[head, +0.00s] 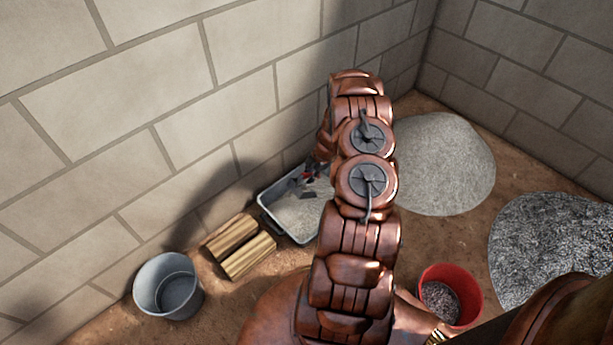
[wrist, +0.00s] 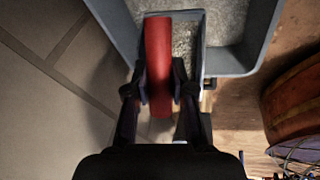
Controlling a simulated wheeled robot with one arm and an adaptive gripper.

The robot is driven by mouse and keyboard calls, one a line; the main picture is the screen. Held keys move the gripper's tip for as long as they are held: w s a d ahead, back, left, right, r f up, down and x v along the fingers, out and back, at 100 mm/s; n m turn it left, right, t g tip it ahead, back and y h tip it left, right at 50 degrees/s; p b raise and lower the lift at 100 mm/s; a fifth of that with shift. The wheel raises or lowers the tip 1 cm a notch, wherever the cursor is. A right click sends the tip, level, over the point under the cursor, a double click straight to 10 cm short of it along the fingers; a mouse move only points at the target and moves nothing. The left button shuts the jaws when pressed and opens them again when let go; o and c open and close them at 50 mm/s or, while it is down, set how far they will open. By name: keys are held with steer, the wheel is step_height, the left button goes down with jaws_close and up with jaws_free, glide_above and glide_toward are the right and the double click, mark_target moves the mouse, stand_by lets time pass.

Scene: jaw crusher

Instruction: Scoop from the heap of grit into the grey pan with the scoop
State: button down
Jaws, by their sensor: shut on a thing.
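The grey pan (head: 281,231) stands on the ground by the left wall with pale grit in it. A pale heap of fine grit (head: 450,165) lies right of my arm, which partly hides it. My gripper (head: 310,180) is over the pan, small and partly hidden by my arm in the head view. In the wrist view my gripper (wrist: 158,88) is shut on the red handle of the scoop (wrist: 158,50). The scoop's grey body shows beyond the handle, over the pan (wrist: 240,69), with grit visible in it. I cannot tell whether the scoop touches the pan.
A coarser, darker heap (head: 553,245) lies at the right. A red bucket (head: 472,290) with dark gravel stands near my arm. Wooden blocks (head: 240,245) and an empty-looking grey bucket (head: 168,285) stand left of the pan. A block wall (head: 180,140) is close behind the pan.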

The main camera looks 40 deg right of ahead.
steer(key=shift+d+f+t+y+b, duration=0.15)
steer(key=shift+d+f+y+b, duration=0.2)
steer(key=shift+d+y+b, duration=0.4)
steer(key=shift+d+f+t+y+b, duration=0.15)
steer(key=shift+d+f+y+b, duration=0.15)
steer(key=shift+d+y+b, duration=0.4)
steer(key=shift+s+d+f+y+b, duration=0.15)
steer(key=shift+d+y+b, duration=0.35)
steer(key=shift+y, duration=0.25)
steer(key=shift+d+m, duration=0.25)
steer(key=shift+m, duration=0.05)
steer(key=shift+s+y, duration=0.1)
steer(key=shift+y, duration=0.2)
steer(key=shift+r, duration=0.2)
stand_by(0.6)
